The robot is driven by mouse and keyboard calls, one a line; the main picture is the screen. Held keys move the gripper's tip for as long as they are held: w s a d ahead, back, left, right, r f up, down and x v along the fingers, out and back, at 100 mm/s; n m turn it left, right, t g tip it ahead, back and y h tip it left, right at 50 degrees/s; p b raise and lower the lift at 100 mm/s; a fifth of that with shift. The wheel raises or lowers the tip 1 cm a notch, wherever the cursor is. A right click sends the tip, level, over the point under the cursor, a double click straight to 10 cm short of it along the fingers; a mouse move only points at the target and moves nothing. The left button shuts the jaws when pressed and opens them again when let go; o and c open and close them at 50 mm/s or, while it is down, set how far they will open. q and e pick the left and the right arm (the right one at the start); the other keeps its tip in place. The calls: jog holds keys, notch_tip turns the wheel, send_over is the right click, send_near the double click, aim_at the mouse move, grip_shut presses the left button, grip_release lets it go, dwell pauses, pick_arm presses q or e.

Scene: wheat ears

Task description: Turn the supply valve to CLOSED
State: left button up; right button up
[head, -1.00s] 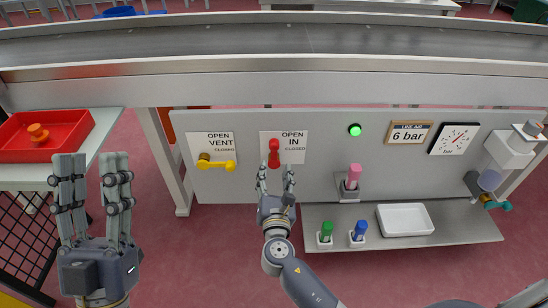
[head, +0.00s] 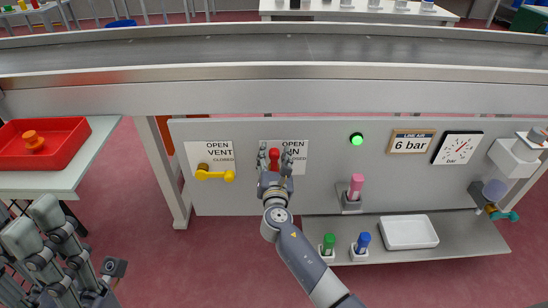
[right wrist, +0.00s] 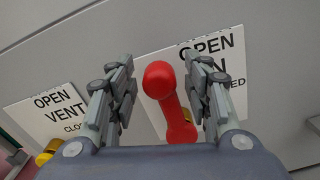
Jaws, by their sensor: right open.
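The supply valve's red handle (head: 274,154) is on the white plate marked OPEN, IN and CLOSED (head: 298,167). It looks roughly upright in the head view, beside the word OPEN. My right gripper (head: 274,152) is open, with one finger on each side of the handle. In the right wrist view, the red handle (right wrist: 168,95) lies between the fingers (right wrist: 163,85), with gaps on both sides. The gripper hides part of the plate. My left gripper (head: 35,222) is open and empty at the lower left, away from the panel.
The yellow VENT handle (head: 214,175) points right, left of the red one. A green lamp (head: 356,139), 6 bar sign (head: 412,141) and gauge (head: 457,147) are further right. A red tray (head: 62,135) stands left.

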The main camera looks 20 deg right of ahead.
grip_shut()
dwell(0.4)
